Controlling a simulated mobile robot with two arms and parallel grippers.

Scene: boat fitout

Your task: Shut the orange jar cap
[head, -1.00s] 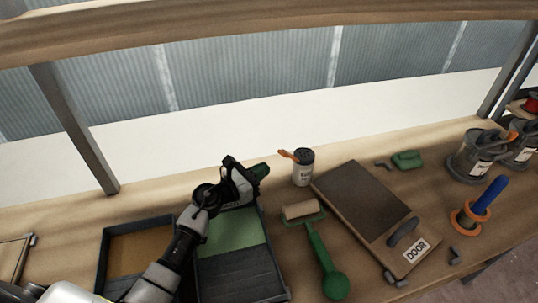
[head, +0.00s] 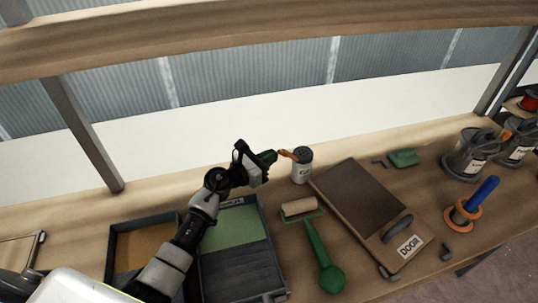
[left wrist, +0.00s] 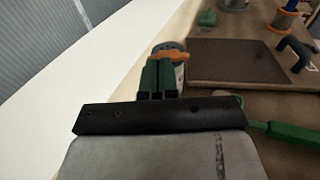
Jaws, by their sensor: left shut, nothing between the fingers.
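The jar (head: 302,168) is a small white-labelled can with a dark top, standing upright on the bench right of my left gripper. Its orange cap (head: 287,153) sticks out from the top towards the left, tilted open. My left gripper (head: 272,157) is shut and empty, its green fingertips close to the cap; whether they touch it I cannot tell. In the left wrist view the shut fingers (left wrist: 157,72) are in front of the jar, with the orange cap (left wrist: 172,56) just beyond their tips. My right gripper is in neither view.
A dark tray with a green section (head: 232,228) is under my left arm. Grey pots (head: 468,155) stand far right.

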